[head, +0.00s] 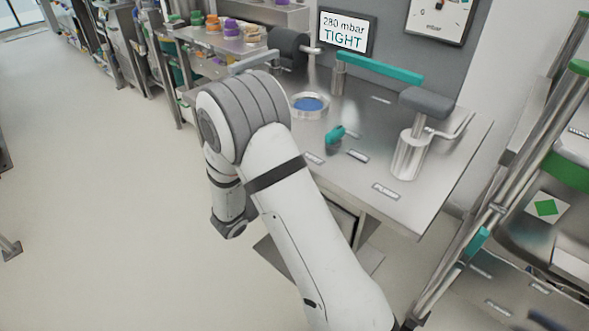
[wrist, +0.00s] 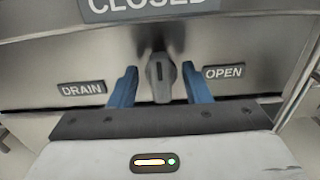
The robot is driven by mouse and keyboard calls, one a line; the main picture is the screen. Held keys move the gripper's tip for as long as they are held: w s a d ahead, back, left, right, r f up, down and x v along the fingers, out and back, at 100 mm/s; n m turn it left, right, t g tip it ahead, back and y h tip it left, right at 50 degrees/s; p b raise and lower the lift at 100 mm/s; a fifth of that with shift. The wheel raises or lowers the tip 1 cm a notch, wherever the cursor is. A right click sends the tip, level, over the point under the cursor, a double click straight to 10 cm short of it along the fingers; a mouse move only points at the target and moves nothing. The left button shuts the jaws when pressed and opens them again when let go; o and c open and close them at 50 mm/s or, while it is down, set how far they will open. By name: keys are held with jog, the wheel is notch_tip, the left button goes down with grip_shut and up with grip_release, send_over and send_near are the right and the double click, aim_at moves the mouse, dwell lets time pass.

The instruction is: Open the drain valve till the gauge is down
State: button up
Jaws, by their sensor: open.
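The drain valve (wrist: 161,77) is a dark upright knob on a steel panel in the wrist view. A DRAIN plate (wrist: 82,89) is left of it, an OPEN plate (wrist: 223,72) right and a CLOSED plate above. My gripper (wrist: 160,87) is open, its blue fingers on either side of the knob with gaps between; whether the knob is turned is unclear, but it points roughly up and down. In the head view the valve and my fingertips are hidden. The gauge (head: 440,16) is cut off at the top. The display (head: 344,33) reads "280 mbar TIGHT".
A steel bench (head: 437,212) holds a pump (head: 409,155) with a grey handle, a teal-handled lever (head: 378,66), a small teal part (head: 335,136) and a round dish with blue inside (head: 308,105). A metal ladder-like frame (head: 497,193) stands right.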

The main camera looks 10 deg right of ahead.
jog(key=shift+x, duration=1.45)
jog(key=shift+c, duration=0.3)
jog(key=c, duration=0.6)
jog(key=shift+a, duration=0.2)
jog(key=shift+c, duration=0.4)
jog(key=shift+d, duration=0.1)
